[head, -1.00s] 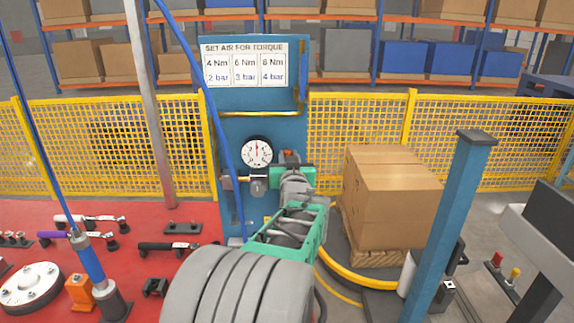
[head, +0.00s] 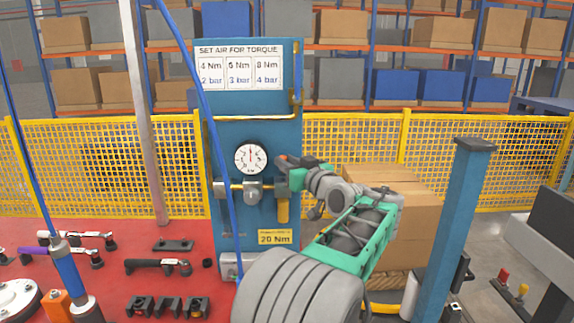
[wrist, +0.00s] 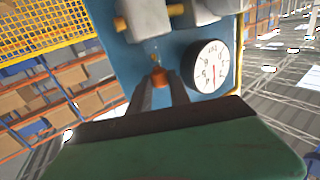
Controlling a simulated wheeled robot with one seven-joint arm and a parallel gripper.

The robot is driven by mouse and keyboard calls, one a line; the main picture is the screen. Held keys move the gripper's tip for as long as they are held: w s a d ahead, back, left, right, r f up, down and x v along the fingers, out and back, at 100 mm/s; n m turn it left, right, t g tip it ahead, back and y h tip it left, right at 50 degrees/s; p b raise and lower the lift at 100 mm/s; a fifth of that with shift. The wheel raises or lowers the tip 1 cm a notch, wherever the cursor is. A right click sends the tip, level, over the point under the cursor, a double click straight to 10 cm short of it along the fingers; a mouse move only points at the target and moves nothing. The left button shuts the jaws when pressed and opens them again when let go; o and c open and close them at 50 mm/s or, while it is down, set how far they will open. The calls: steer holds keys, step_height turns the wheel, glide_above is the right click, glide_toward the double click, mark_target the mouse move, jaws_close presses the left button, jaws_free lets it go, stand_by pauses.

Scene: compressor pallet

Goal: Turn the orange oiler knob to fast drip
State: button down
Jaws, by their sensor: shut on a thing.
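The orange oiler knob (wrist: 158,78) is small and sits on the blue panel, between my fingertips in the wrist view. My gripper (wrist: 160,82) is shut on it, with a dark finger on each side. In the head view my gripper (head: 287,164) reaches the panel's right side from the right, beside the gauge. There the knob is small and partly hidden by the fingers, and its drip setting cannot be read.
The blue panel (head: 232,110) carries a round gauge (head: 251,158), grey fittings on a brass pipe and a yellow 20 Nm label (head: 275,237). Cardboard boxes (head: 410,235) and a blue post (head: 455,220) stand right of the panel. A blue hose (head: 222,150) hangs in front.

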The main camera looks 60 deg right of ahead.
steer(key=c, duration=1.5)
jaws_free()
steer(key=b+v, duration=0.1)
steer(key=v, duration=0.6)
steer(key=shift+s+a+b, duration=0.2)
steer(key=shift+s+b, duration=0.1)
steer(key=shift+b, duration=0.1)
